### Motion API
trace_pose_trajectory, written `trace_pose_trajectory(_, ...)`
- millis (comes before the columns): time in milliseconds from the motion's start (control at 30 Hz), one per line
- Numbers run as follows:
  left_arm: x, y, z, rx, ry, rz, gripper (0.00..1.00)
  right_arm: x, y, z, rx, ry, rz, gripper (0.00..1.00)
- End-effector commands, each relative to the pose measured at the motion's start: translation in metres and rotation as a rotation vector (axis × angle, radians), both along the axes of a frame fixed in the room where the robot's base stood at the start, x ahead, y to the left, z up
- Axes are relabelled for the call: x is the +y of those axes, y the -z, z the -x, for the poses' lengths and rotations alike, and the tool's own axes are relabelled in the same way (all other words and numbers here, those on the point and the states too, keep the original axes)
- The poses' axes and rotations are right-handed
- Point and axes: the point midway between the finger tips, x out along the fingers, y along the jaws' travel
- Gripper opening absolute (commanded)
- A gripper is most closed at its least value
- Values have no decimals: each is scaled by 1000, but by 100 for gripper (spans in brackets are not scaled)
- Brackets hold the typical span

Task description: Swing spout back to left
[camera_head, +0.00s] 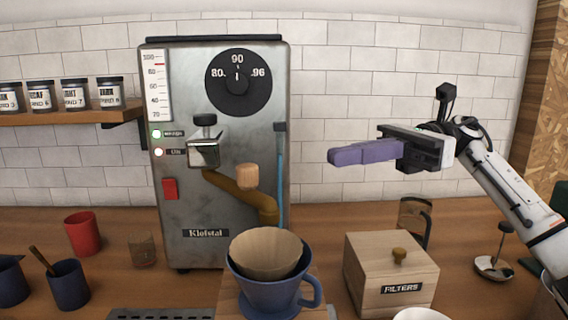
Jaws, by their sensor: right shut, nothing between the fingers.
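The brass spout (238,192) is on the front of the steel Klofstal machine (183,205). It runs slantwise from below the small steel valve box (204,153) down to the right, and its lower right end bends down behind the dripper. A wooden knob (247,177) stands above the spout's right half. My right gripper (333,156) is shut and empty, its purple fingers pointing left. It is in the air to the right of the machine, clear of the knob and spout. My left gripper is out of view.
A blue dripper (268,291) with a paper filter (265,252) stands in front of the machine. A wooden FILTERS box (372,277) is below my right gripper. A red cup (82,233), a glass (143,250) and blue cups (68,284) stand at left.

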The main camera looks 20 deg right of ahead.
Motion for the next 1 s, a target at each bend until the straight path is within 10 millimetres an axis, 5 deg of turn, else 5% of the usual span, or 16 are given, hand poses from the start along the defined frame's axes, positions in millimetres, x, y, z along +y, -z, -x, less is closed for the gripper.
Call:
trace_pose_trajectory(200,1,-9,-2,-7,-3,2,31,50,1,2,0,-5,0,0)
trace_pose_trajectory(500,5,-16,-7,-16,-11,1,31,95,3,2,0,-2,-1,0)
trace_pose_trajectory(1000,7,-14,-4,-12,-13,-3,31,103,4,2,0,0,-1,0)
